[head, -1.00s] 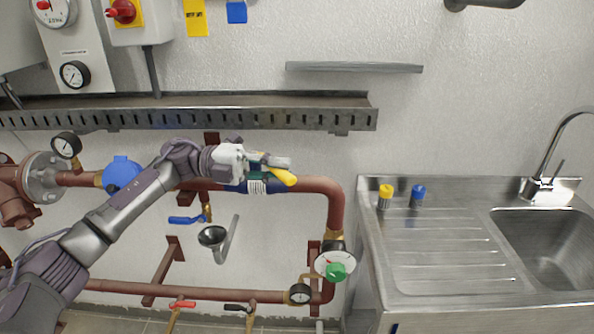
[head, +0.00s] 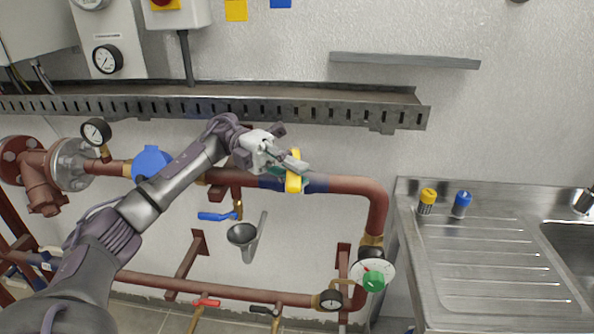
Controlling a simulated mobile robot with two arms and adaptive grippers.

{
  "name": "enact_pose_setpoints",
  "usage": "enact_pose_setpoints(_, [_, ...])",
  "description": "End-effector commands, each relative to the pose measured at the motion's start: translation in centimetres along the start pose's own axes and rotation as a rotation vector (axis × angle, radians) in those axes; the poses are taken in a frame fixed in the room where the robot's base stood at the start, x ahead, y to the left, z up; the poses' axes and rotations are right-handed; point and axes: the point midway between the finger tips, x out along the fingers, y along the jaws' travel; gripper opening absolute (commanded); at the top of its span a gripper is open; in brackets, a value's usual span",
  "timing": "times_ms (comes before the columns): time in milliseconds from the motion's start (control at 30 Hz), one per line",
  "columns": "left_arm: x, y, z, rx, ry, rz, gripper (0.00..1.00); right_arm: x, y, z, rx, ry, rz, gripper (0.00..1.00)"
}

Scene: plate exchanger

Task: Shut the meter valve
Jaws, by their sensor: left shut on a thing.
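A valve with a yellow lever handle (head: 293,181) sits on the upper red-brown pipe. The handle stands upright in the picture, across the pipe. My left gripper (head: 288,163) comes in from the upper left and is shut on the yellow handle. The gripper partly hides the handle and the valve body. A round blue meter (head: 151,163) sits farther left on the same pipe, partly behind my left arm. My right gripper is not in view.
A slotted cable tray (head: 300,112) runs along the wall above the pipe. A steel sink unit (head: 480,270) stands at the right.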

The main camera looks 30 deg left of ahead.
Motion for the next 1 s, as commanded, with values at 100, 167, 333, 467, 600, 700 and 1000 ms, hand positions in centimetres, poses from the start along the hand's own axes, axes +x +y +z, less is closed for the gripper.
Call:
enact_pose_setpoints(100, [0.0,0.1,-0.1,-0.002,0.003,0.002,0.00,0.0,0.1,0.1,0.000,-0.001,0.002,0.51])
enact_pose_setpoints(167, [0.0,0.1,-0.1,-0.002,0.003,0.002,0.00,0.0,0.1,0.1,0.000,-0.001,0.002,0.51])
enact_pose_setpoints(333, [0.0,0.1,0.0,-0.002,0.002,0.002,0.22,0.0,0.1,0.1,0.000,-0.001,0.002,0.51])
enact_pose_setpoints(467, [0.0,0.1,0.0,-0.002,0.001,0.002,0.43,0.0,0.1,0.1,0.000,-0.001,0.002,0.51])
enact_pose_setpoints(600, [0.0,0.1,0.0,-0.001,0.001,0.001,0.43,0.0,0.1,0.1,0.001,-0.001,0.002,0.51])
enact_pose_setpoints(700, [0.0,0.0,0.0,-0.001,0.000,0.001,0.43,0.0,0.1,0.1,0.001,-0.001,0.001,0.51])
enact_pose_setpoints(1000, [0.0,-3.4,0.0,0.007,0.000,0.001,0.43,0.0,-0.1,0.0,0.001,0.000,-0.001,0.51])
